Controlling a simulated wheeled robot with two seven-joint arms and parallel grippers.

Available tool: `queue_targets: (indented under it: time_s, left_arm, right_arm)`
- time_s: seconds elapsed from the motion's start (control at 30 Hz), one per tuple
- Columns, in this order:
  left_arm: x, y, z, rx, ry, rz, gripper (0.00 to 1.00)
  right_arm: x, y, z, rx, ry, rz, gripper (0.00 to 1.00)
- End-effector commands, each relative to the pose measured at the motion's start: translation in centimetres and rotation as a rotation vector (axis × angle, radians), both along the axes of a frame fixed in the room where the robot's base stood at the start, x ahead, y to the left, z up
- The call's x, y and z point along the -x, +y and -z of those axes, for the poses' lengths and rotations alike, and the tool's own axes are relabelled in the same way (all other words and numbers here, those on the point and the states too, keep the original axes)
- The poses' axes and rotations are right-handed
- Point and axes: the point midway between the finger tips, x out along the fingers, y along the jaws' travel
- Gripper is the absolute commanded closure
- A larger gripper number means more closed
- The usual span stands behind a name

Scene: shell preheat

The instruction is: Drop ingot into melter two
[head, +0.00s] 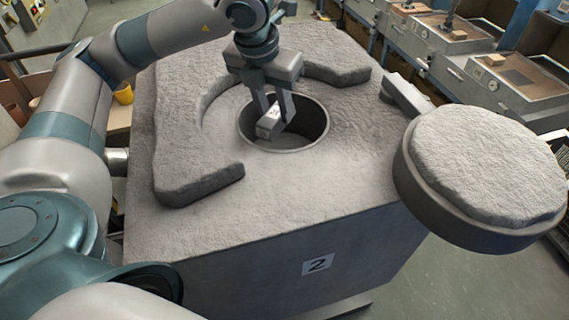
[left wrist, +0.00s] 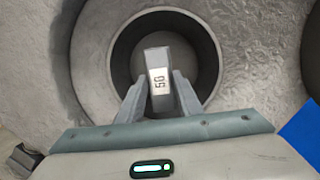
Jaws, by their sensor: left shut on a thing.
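The melter two (head: 190,225) is a large grey block with a rough top and a "2" plate on its front. Its round dark opening (head: 322,122) is uncovered, and the rim also shows in the left wrist view (left wrist: 120,45). My left gripper (head: 277,118) points down over the opening, shut on a grey ingot (head: 269,127). In the left wrist view the ingot (left wrist: 157,60) carries a label and lies within the outline of the opening. I cannot tell exactly how high it is. My right gripper is not in view.
The round lid (head: 485,165) is swung out to the right of the melter on its arm (head: 408,95). A raised rough collar (head: 200,180) partly rings the opening. Blue-framed benches with trays (head: 515,75) stand at the back right. A yellow cup (head: 124,95) is at the left.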

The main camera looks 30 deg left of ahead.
Motion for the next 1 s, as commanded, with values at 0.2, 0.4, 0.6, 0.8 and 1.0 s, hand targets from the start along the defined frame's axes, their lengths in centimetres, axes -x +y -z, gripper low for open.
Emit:
queue_targets:
  time_s: [0.2,0.4,0.6,0.8,1.0]
  left_arm:
    - [0.0,0.0,-0.1,0.000,-0.001,0.000,0.46]
    - [0.0,0.0,0.0,0.000,0.001,0.000,0.46]
    - [0.1,0.0,-0.3,0.001,-0.001,0.000,0.46]
    - [0.4,-0.1,-1.9,0.002,-0.004,0.000,0.46]
    - [1.2,-0.2,-4.8,0.001,-0.006,0.001,0.46]
  right_arm:
    - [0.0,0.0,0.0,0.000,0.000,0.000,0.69]
    - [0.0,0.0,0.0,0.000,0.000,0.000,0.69]
    - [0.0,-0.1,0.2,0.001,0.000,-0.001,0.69]
    - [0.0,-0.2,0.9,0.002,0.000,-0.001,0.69]
    - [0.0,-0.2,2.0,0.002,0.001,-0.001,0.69]
